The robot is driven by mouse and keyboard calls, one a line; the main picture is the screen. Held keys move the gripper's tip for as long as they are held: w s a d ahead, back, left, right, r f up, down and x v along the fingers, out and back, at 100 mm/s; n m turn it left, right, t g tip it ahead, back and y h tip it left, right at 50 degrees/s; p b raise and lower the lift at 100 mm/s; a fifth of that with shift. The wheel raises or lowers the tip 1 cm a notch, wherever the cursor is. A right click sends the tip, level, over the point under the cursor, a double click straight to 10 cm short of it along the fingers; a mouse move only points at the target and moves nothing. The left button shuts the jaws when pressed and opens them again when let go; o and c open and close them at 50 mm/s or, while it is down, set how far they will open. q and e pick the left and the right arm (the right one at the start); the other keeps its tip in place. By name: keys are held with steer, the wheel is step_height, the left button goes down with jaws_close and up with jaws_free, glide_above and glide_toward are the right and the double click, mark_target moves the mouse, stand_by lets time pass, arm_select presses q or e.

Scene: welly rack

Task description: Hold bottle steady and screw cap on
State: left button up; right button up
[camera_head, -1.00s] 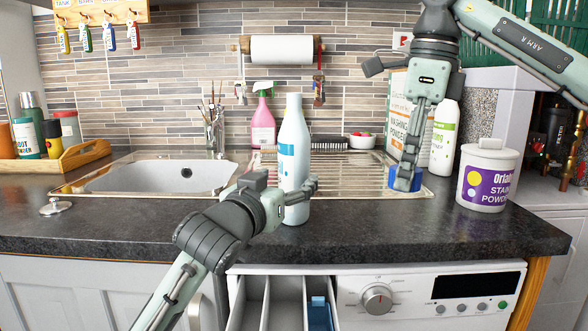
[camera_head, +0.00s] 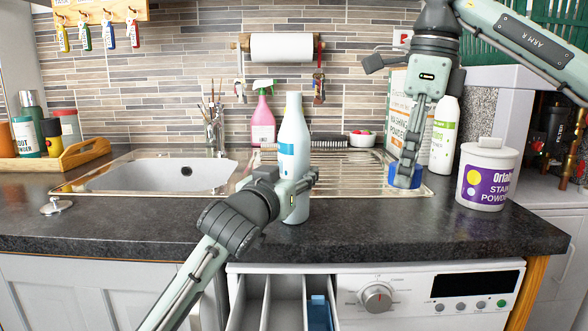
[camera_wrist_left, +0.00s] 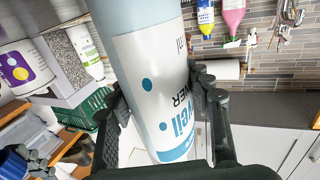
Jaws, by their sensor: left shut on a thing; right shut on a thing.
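The white bottle (camera_head: 293,150) with a blue and white label stands upright near the counter's front edge. My left gripper (camera_head: 300,185) is shut around its lower half. In the left wrist view the bottle (camera_wrist_left: 150,75) fills the middle, with one finger of the left gripper (camera_wrist_left: 162,115) on each side. The blue cap (camera_head: 405,178) is at the right end of the steel drainer, low over the worktop. My right gripper (camera_head: 404,178) points down and is shut on it. The fingers hide part of the cap. I cannot tell whether the cap touches the surface.
A stain powder tub (camera_head: 487,176) stands right of the cap. A white bottle (camera_head: 444,135) and a washing powder box (camera_head: 398,105) stand behind my right gripper. The sink (camera_head: 165,175) lies left, a pink spray bottle (camera_head: 263,122) behind. Below, a detergent drawer (camera_head: 285,300) is open.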

mark_target(294, 151)
arm_select(q)
steer(key=c, duration=0.5)
steer(key=shift+r, duration=0.2)
steer(key=shift+r, duration=1.05)
step_height(294, 151, up, 2)
steer(key=shift+s+a+r, duration=1.1)
steer(key=shift+s+a, duration=0.25)
steer(key=shift+s+a+r, duration=1.1)
steer(key=shift+s+a, duration=0.3)
steer(key=shift+s+a+r, duration=1.1)
steer(key=shift+s+a, duration=0.25)
